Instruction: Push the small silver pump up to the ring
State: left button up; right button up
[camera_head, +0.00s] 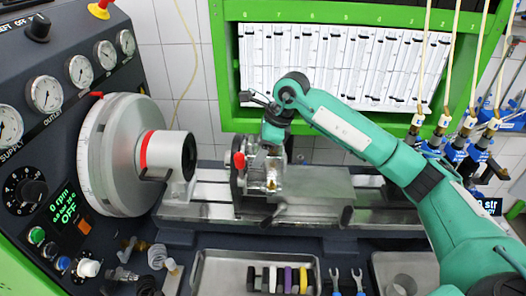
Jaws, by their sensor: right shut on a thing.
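The small silver pump (262,180) sits on the rail bed in the middle, in a clamp with a red knob. My right gripper (266,150) reaches down onto it from above, shut on it; the fingertips are partly hidden against the pump. The ring is the red band (147,151) around the silver coupling at the left, on the large drum's shaft. A clear gap lies between the pump and the ring. My left gripper is not in view.
The metal rail bed (190,212) runs left to right under the pump. A tray (200,270) with coloured pieces, forks and loose fittings lie in front. The gauge panel stands left, and a green-framed rack of tubes (228,110) is behind.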

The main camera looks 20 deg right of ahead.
jog(key=o, duration=1.7)
jog(key=shift+a, duration=0.15)
jog(key=shift+r, duration=0.2)
jog(key=b+v, duration=0.3)
jog(key=v, duration=1)
jog(key=shift+r+b, duration=0.2)
jog(key=shift+b, duration=0.15)
